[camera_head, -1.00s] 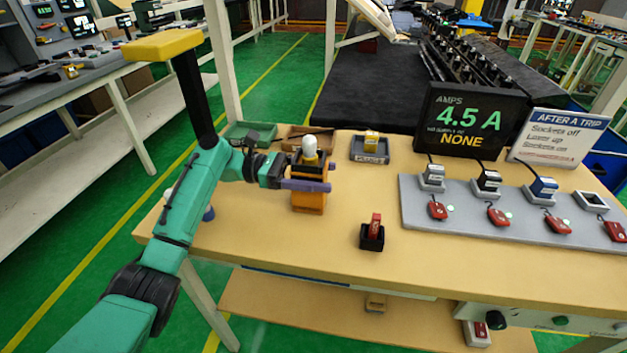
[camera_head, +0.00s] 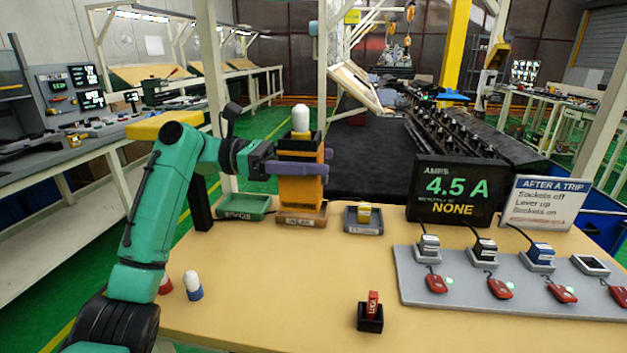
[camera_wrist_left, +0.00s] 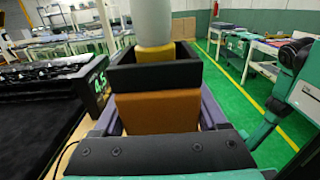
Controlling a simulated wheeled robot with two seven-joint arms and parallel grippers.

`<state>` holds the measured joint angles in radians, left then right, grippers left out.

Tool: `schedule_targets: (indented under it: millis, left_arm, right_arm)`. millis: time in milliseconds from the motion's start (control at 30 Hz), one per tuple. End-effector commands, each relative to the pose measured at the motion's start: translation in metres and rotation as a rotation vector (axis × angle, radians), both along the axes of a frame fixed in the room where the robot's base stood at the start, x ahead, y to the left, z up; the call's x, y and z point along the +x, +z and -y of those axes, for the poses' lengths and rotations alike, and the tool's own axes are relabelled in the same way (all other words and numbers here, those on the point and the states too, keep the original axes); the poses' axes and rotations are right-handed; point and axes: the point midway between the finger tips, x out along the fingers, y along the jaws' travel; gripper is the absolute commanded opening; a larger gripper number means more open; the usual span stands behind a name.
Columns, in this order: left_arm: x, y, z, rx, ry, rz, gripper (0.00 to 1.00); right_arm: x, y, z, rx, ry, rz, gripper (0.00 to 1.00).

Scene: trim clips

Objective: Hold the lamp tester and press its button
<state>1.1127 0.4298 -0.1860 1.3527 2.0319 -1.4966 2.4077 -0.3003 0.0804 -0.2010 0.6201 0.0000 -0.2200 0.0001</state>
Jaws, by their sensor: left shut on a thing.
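The lamp tester (camera_head: 300,188) has an orange body, a black top and a white lamp (camera_head: 301,118) standing up from it. My left gripper (camera_head: 308,163) is shut on the tester's body, with its purple fingers on either side. In the left wrist view, the orange body (camera_wrist_left: 157,112) sits between the fingers, with the white lamp above. I cannot make out the button. My right gripper does not show.
A small black holder (camera_head: 370,318) with a red piece stands near the front. Two white-topped lamps (camera_head: 193,286) stand at left. Several trays (camera_head: 363,222) line the back. A grey socket board (camera_head: 520,300) and a display (camera_head: 456,192) are at right.

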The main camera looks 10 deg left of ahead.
Motion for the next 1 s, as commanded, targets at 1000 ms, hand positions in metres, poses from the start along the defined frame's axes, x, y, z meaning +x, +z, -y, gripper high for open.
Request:
schedule_targets:
  millis: [1000]
  left_arm:
    - [0.0,-0.039,0.0,-0.001,0.001,0.001,0.0]
  right_arm:
    - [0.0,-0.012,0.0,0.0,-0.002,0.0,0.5]
